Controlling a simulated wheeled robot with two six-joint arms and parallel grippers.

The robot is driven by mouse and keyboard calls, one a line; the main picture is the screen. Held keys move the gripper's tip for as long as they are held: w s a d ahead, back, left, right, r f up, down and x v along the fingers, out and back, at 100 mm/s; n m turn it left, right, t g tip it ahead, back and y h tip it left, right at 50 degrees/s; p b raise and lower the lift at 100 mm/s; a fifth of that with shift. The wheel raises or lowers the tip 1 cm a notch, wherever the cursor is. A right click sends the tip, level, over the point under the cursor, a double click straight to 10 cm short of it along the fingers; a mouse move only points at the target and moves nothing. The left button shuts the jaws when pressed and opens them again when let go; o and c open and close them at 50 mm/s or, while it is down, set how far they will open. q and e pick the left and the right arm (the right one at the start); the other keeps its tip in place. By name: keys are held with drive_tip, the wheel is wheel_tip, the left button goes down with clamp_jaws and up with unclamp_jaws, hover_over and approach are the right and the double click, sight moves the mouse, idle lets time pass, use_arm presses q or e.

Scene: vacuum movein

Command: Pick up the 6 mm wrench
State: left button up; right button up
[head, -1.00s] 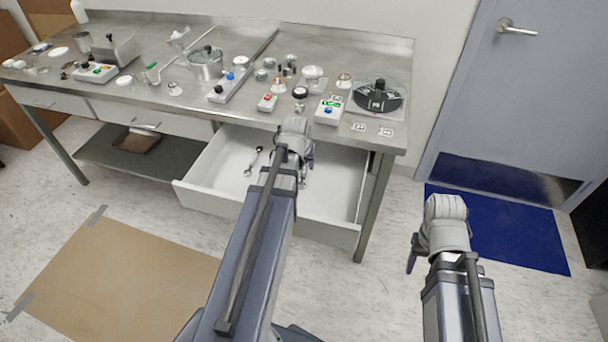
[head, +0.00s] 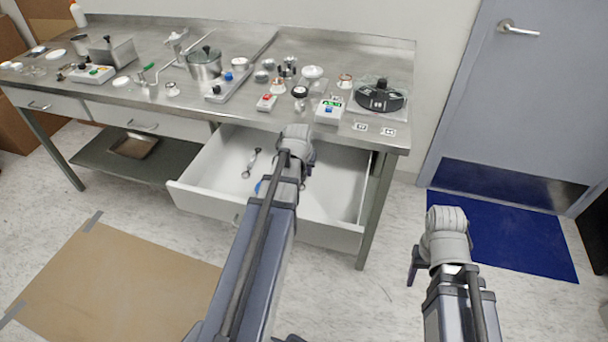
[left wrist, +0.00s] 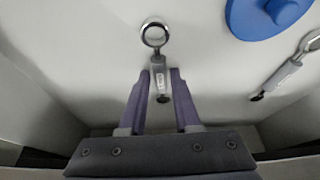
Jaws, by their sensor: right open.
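Two wrenches lie in the open white drawer (head: 333,205); their size markings are not readable. In the left wrist view one wrench (left wrist: 157,68), with a ring end and grey labelled handle, points toward my left gripper (left wrist: 160,74). The gripper's two fingers are apart, one on each side of the handle's lower part; I cannot tell whether they touch it. The other wrench (left wrist: 285,74) lies at the right. One wrench (head: 251,163) shows in the head view left of my left arm, which hides the left gripper there. My right gripper (head: 414,266) is open and empty above the floor.
A blue round object (left wrist: 268,14) lies in the drawer near the wrenches. The drawer's walls surround my left gripper. The metal table (head: 335,60) above holds a pot, switch boxes and several small parts. A blue mat (head: 500,228) lies by the door.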

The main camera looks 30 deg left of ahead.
sight(304, 174)
use_arm(q)
clamp_jaws()
drive_tip(key=shift+r, duration=0.15)
idle(0.4)
drive_tip(key=shift+r+p, duration=0.6)
drive_tip(key=shift+p, duration=0.2)
wheel_tip(304, 174, up, 3)
drive_tip(key=p, duration=0.2)
drive_tip(key=shift+p, duration=0.4)
drive_tip(key=shift+s+a+f+b, duration=0.1)
drive_tip(key=shift+a+f+b, duration=0.15)
drive_tip(key=shift+a, duration=0.3)
drive_tip(key=shift+s+a+f+b, duration=0.1)
drive_tip(key=shift+a+f+b, duration=0.1)
drive_tip(key=shift+a, duration=0.3)
drive_tip(key=s+a, duration=0.1)
drive_tip(key=a, duration=0.9)
drive_tip(key=s+a, duration=0.1)
drive_tip(key=a, duration=0.4)
drive_tip(key=shift+s+a, duration=0.3)
drive_tip(key=shift+a, duration=0.05)
